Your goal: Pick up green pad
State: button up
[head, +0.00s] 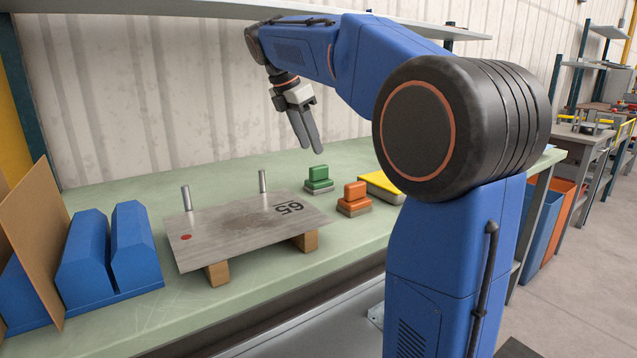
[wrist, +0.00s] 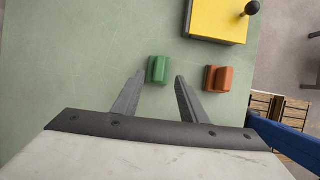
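The green pad (head: 319,179) has a green grip on a grey base and stands upright on the light green bench top. It also shows in the wrist view (wrist: 158,69), in the space ahead of and between the fingertips. My gripper (head: 311,146) hangs above the green pad in the head view, with clear air between them. In the wrist view my gripper (wrist: 160,76) has its two fingers spread apart and holds nothing.
An orange pad (head: 354,198) stands close to the right of the green pad, with a yellow box (head: 382,186) behind it. A metal plate (head: 222,243) with two upright pins rests on wooden blocks at the left. A shelf (head: 180,9) hangs overhead.

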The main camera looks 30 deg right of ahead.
aim_at(319, 166)
jog(key=shift+x, duration=4.3)
jog(key=shift+c, duration=0.3)
grip_shut()
